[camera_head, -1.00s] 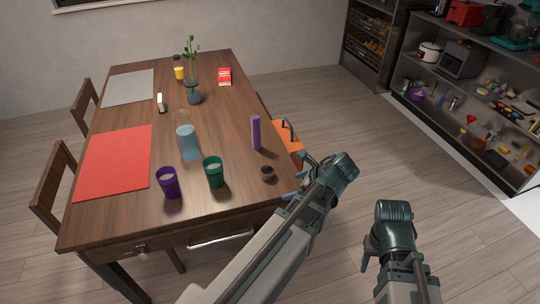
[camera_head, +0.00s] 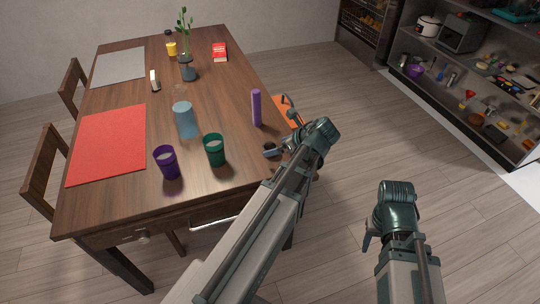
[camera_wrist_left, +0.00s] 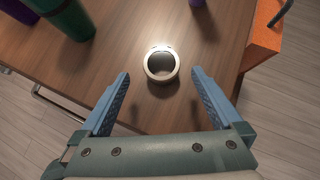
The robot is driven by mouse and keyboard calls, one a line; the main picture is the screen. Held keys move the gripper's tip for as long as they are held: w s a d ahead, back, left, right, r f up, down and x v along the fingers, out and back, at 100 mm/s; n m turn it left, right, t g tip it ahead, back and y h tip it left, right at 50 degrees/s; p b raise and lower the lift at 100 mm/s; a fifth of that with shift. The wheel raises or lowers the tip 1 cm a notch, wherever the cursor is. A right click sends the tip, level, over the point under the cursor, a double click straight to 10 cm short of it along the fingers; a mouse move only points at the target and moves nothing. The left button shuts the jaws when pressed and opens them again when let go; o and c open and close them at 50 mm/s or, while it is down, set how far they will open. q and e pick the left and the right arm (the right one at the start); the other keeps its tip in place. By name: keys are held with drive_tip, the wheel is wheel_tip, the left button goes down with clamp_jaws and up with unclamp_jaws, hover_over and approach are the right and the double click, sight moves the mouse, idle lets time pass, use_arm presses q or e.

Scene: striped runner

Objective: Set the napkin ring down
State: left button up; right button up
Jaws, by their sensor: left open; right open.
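The napkin ring (camera_wrist_left: 161,64), a small round pale-rimmed band with a dark inside, rests on the wooden table (camera_head: 222,100) near its right edge. In the left wrist view it lies just ahead of and between the blue fingertips, with a gap on each side. In the head view it is a small dark shape partly covered by my gripper. My left gripper (camera_head: 280,149) is open and empty, low by the table's right front corner. My right gripper (camera_head: 367,240) is open, off the table over the floor, with nothing seen in it.
A green cup (camera_head: 214,150), a purple cup (camera_head: 168,164) and a blue glass (camera_head: 185,122) stand left of the ring. A purple cylinder (camera_head: 256,108) stands behind it. A red placemat (camera_head: 108,145) lies further left.

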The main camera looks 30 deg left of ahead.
sight(266, 148)
use_arm(q)
drive_tip(key=shift+a+f, duration=0.15)
drive_tip(key=shift+a, duration=0.05)
use_arm(e)
drive_tip(key=shift+f, duration=0.15)
use_arm(q)
drive_tip(key=b+x, duration=0.3)
drive_tip(key=x, duration=0.2)
drive_tip(key=shift+w+f+b, duration=0.1)
drive_tip(key=shift+w+b, duration=0.15)
drive_tip(key=shift+b, duration=0.1)
use_arm(e)
wheel_tip(266, 148, down, 3)
drive_tip(key=shift+f, duration=0.2)
